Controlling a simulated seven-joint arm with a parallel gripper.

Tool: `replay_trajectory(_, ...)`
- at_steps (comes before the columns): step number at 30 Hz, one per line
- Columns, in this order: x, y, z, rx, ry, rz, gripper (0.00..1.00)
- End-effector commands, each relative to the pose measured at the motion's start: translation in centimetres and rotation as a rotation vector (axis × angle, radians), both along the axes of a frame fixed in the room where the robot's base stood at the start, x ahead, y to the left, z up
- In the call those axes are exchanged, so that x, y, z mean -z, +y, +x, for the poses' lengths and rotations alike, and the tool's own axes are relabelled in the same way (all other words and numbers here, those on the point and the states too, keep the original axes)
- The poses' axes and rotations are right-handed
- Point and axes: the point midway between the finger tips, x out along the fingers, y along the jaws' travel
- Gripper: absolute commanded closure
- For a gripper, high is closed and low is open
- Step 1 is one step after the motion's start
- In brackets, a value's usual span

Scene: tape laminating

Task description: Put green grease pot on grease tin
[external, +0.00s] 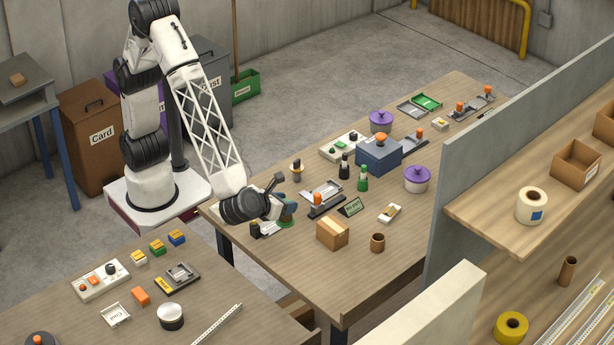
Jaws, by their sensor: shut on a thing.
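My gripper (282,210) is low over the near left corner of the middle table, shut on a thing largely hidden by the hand. A green rim and side (286,222) show just under the fingers and appear to be the green grease pot. I cannot tell whether it touches the table or something below it. No grease tin can be made out for certain; two white pots with purple lids stand further off, one at the back (380,121) and one at the right (417,179).
A small black-and-white item (262,230) lies beside my gripper. A cardboard box (332,233), a brown cup (377,243), a grey fixture (322,197), a black bottle (343,167), a green bottle (362,179) and a blue box (378,155) stand nearby. The table's front right is clear.

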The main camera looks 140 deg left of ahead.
Motion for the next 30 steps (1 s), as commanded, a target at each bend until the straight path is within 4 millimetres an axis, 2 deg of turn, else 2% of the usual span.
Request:
replay_trajectory(5,0.0,-0.5,0.0,0.011,-0.001,0.000,0.80)
replay_trajectory(11,-0.1,-2.3,0.1,0.059,-0.003,0.000,0.80)
replay_trajectory(17,-0.2,-5.8,0.0,0.150,-0.007,0.001,0.80)
replay_trajectory(30,-0.4,-15.5,-1.2,0.405,-0.012,0.002,0.80)
